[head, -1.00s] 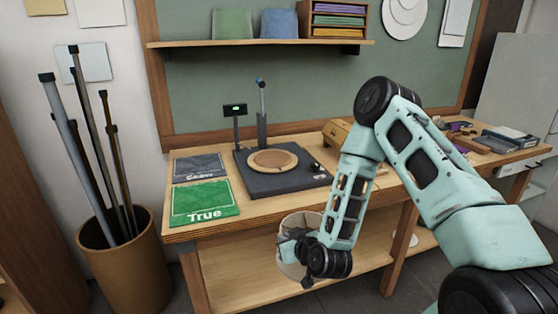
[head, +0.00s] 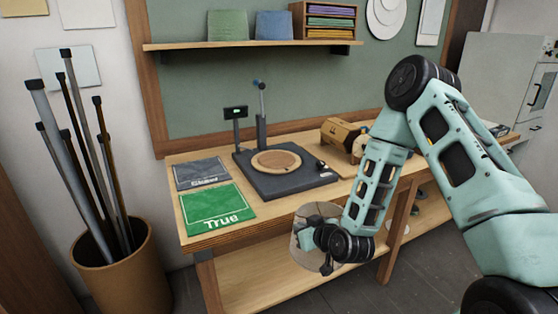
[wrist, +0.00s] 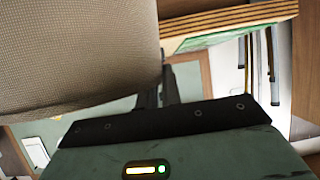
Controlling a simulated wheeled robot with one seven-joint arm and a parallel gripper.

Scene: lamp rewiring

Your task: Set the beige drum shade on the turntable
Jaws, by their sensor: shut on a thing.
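The beige drum shade (head: 303,254) is at my gripper, in front of the bench's front edge and below the level of the top. In the wrist view the shade (wrist: 75,50) fills the upper left, with its fabric wall at the finger. My gripper (wrist: 166,85) is shut on the shade; in the head view my wrist hides most of the grip. The turntable (head: 276,162) is a round wooden disc on a dark square base, on the bench top behind and to the left of my forearm. The disc is bare.
A green "True" mat (head: 216,207) and a grey mat (head: 201,172) lie left of the turntable. A post with a small display (head: 236,113) and a taller post (head: 262,118) stand at its back. A wooden box (head: 343,138) is to its right. The bench edge (head: 240,236) lies between shade and turntable.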

